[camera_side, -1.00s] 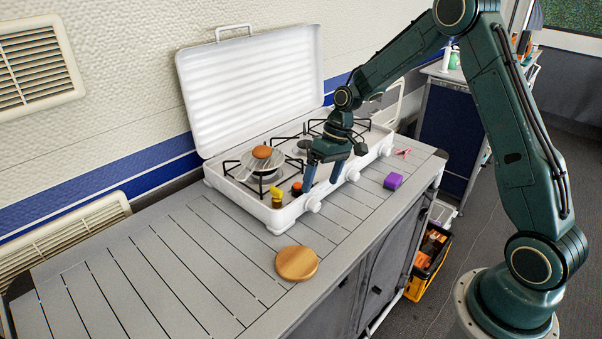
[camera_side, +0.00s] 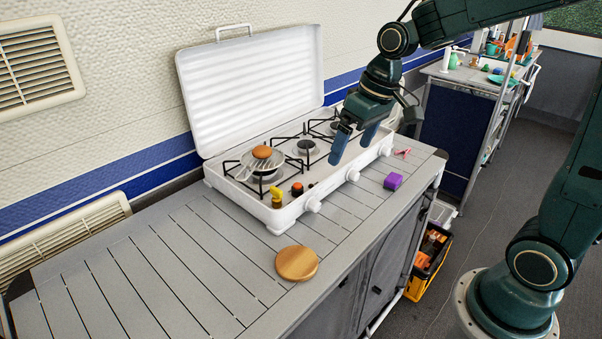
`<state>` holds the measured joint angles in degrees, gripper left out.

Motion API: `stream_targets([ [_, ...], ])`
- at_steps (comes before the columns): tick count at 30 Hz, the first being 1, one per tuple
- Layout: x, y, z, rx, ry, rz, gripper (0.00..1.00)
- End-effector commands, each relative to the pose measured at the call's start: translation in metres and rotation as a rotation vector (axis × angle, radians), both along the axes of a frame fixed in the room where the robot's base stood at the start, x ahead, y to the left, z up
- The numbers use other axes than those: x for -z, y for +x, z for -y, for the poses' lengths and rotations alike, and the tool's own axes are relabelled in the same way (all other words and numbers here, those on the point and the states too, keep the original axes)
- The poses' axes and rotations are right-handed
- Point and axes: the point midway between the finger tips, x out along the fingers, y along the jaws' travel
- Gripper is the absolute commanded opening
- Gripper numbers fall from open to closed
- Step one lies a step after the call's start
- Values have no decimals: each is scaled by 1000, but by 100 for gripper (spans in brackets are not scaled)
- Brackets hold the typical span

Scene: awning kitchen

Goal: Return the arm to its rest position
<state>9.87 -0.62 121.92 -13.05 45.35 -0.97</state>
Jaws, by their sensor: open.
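My gripper (camera_side: 354,146) is open and empty, with its blue fingers pointing down. It hangs over the right front part of the white camping stove (camera_side: 327,196). My arm reaches in from the upper right, with the forearm leaving the top of the picture. The rest position itself is not marked in the view.
A pan with a brown round item (camera_side: 262,152) sits on the left burner. A yellow piece (camera_side: 277,196) and an orange-red one (camera_side: 297,188) are on the stove's front. A wooden disc (camera_side: 297,263) and a purple block (camera_side: 393,181) lie on the slatted counter (camera_side: 170,270). The lid (camera_side: 250,90) stands open.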

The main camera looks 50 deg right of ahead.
Motion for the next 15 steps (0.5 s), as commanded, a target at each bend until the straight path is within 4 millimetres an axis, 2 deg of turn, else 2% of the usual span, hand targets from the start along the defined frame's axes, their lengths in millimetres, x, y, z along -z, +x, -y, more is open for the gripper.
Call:
stream_targets([
  [6, -26, -40, -9, 5, -38, 59, 95],
  [15, -46, -96, -15, 21, -77, 136, 95],
])
